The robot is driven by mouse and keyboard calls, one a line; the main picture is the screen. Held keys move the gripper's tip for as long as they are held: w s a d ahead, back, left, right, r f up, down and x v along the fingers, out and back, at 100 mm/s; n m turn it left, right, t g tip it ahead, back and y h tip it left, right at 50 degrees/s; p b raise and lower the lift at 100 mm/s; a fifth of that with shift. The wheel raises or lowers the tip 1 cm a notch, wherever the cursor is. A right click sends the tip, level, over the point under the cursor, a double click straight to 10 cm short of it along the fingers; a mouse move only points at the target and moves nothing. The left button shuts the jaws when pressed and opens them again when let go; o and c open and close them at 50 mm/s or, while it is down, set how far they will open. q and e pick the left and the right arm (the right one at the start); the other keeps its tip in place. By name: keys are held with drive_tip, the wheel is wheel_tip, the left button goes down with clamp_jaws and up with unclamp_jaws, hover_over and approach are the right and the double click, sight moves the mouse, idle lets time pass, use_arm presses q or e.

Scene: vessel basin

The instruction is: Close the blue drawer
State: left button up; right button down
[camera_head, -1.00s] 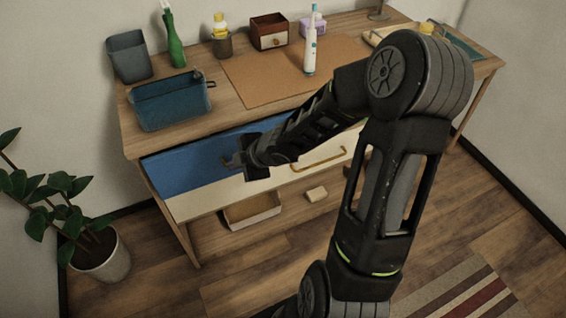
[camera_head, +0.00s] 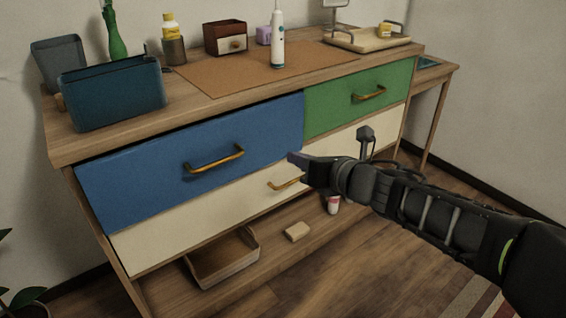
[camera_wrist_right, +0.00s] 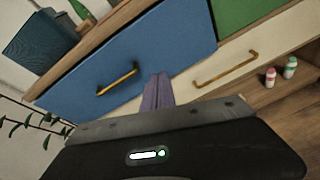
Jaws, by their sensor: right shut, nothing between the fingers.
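The blue drawer (camera_head: 150,185) is at the upper left of the desk front, with a brass handle (camera_head: 214,160). Its front looks almost in line with the green drawer beside it; I cannot tell whether a small gap is left. It also shows in the right wrist view (camera_wrist_right: 150,50). My right gripper (camera_head: 297,159) is shut and empty. It is in front of the drawer's lower right corner, right of the handle, and appears apart from it. In the right wrist view its closed fingers (camera_wrist_right: 158,90) overlap the blue front's lower edge. My left gripper is not in view.
The green drawer (camera_head: 335,107) is at the right and a cream drawer (camera_head: 150,245) below, with a brass handle behind my gripper. A teal bin (camera_head: 112,95) and a toothbrush (camera_head: 278,45) stand on the desktop. A wooden tray (camera_head: 222,262) and a small block (camera_head: 297,232) lie below.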

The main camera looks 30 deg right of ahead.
drive_tip(key=shift+s+a+n+y, duration=0.15)
drive_tip(key=shift+n, duration=0.85)
drive_tip(key=shift+s+a+n+y, duration=0.1)
drive_tip(key=shift+n+y, duration=0.05)
drive_tip(key=shift+n, duration=0.85)
drive_tip(key=shift+w+f, duration=0.1)
drive_tip(key=b, duration=0.5)
approach(255, 143)
wheel_tip(255, 143, down, 3)
drive_tip(key=w, duration=0.3)
drive_tip(key=shift+w+a+r, duration=0.1)
drive_tip(key=shift+w+r, duration=0.15)
drive_tip(key=shift+w, duration=0.25)
drive_tip(key=shift+w+r, duration=0.25)
drive_tip(key=shift+w, duration=0.9)
